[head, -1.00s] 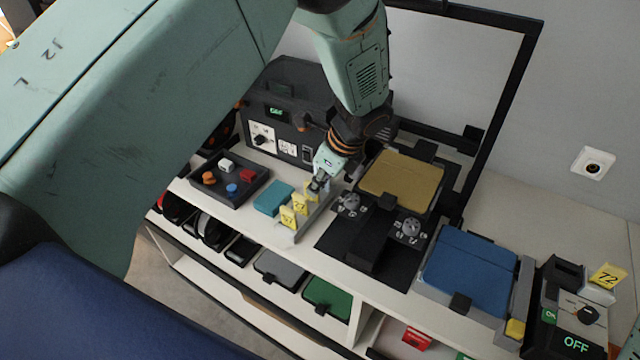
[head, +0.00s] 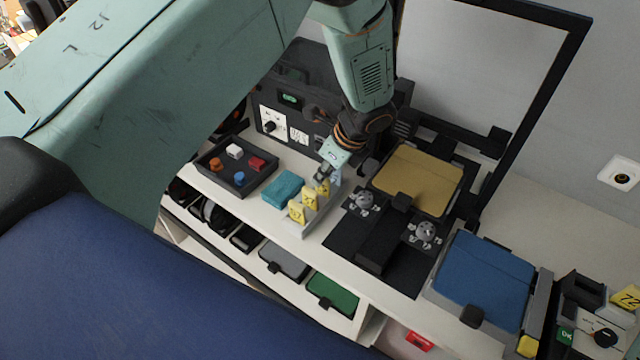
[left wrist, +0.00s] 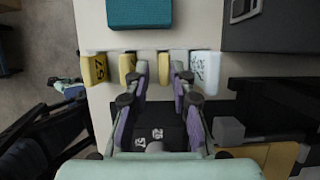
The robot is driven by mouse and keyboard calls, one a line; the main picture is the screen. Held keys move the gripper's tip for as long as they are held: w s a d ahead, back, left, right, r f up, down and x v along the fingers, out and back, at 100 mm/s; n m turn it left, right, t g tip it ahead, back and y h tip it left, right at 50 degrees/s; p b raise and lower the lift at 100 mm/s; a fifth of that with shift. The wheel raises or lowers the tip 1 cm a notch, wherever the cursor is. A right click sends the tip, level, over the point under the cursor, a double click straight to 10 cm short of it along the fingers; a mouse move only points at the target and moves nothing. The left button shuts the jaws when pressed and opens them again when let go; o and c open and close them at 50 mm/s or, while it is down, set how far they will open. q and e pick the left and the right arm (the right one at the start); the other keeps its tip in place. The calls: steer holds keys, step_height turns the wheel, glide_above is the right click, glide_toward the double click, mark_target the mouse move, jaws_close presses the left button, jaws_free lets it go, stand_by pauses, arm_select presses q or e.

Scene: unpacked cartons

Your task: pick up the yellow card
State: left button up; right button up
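Several upright cards stand in a row in a light rack (head: 308,229). Yellow cards show at the near end (head: 297,213) and just behind it (head: 310,196). In the left wrist view there is a yellow card at the far left (left wrist: 96,68), another beside it (left wrist: 127,66), a yellow card (left wrist: 163,68) in the middle and a white card (left wrist: 206,70) at the right. In the head view my left gripper (head: 323,174) is at the rack's far end. My right gripper is not in view.
A teal block (head: 286,189) lies beside the rack. A dark tray (head: 237,183) with small coloured pieces is to its left. A black panel with knobs (head: 378,240) and a tan-lidded box (head: 418,180) are to its right. A dark machine (head: 288,125) stands behind.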

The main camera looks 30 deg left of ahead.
arm_select(q)
steer(key=f, duration=0.3)
steer(key=shift+w+a+f, duration=0.1)
steer(key=shift+w+a, duration=0.05)
steer(key=shift+w, duration=0.2)
steer(key=shift+f, duration=0.1)
steer(key=shift+s+a, duration=0.1)
steer(key=shift+a, duration=0.3)
steer(key=shift+c, duration=1.1)
steer(key=shift+d, duration=0.25)
jaws_close()
steer(key=shift+a, duration=0.2)
step_height(320, 180, up, 10)
steer(key=shift+d+f, duration=0.1)
steer(key=shift+f, duration=0.1)
steer(key=shift+r, duration=0.2)
